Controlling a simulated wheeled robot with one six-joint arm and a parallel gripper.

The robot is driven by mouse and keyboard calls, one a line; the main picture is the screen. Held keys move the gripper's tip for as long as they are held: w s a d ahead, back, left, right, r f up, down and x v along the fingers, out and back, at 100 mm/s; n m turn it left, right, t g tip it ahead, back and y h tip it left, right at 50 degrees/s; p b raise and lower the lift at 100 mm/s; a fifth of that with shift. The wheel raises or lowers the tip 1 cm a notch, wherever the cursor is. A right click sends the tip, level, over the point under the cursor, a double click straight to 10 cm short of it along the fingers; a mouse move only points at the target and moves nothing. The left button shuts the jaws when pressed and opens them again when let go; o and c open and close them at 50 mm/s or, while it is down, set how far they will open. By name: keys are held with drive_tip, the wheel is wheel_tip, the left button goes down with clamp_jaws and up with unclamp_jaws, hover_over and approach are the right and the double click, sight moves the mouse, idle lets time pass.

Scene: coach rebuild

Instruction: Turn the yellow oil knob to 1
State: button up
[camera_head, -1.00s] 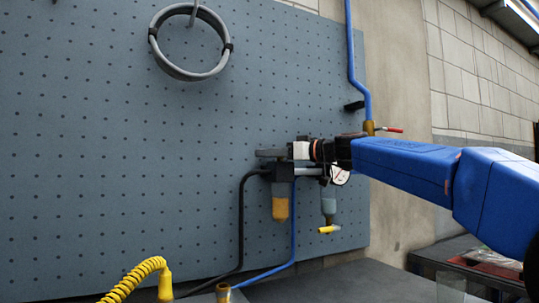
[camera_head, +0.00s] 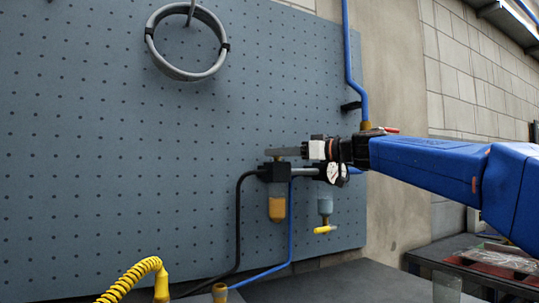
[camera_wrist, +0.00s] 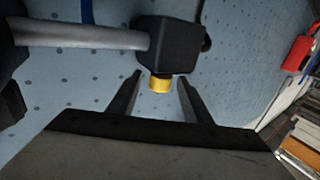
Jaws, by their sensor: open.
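The yellow oil knob (camera_wrist: 160,85) is a short yellow cylinder on a black block (camera_wrist: 167,44) in the wrist view. In the head view this block (camera_head: 274,172) sits on the wall unit above an amber bowl (camera_head: 277,208), and the knob cannot be made out. My gripper (camera_wrist: 159,78) is open, with one fingertip on each side of the knob and visible gaps between. The gripper also shows in the head view (camera_head: 270,153), its fingers just above the block. No number or mark on the knob is readable.
A grey pipe (camera_wrist: 85,36) joins the block. A round gauge (camera_head: 337,173) and a second bowl (camera_head: 325,206) with a yellow piece (camera_head: 324,230) below it are close to my gripper. A black hose (camera_head: 239,220) and blue hose (camera_head: 290,240) hang below.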

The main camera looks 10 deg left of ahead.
drive_tip(key=v, duration=1.2)
drive_tip(key=shift+d, duration=0.1)
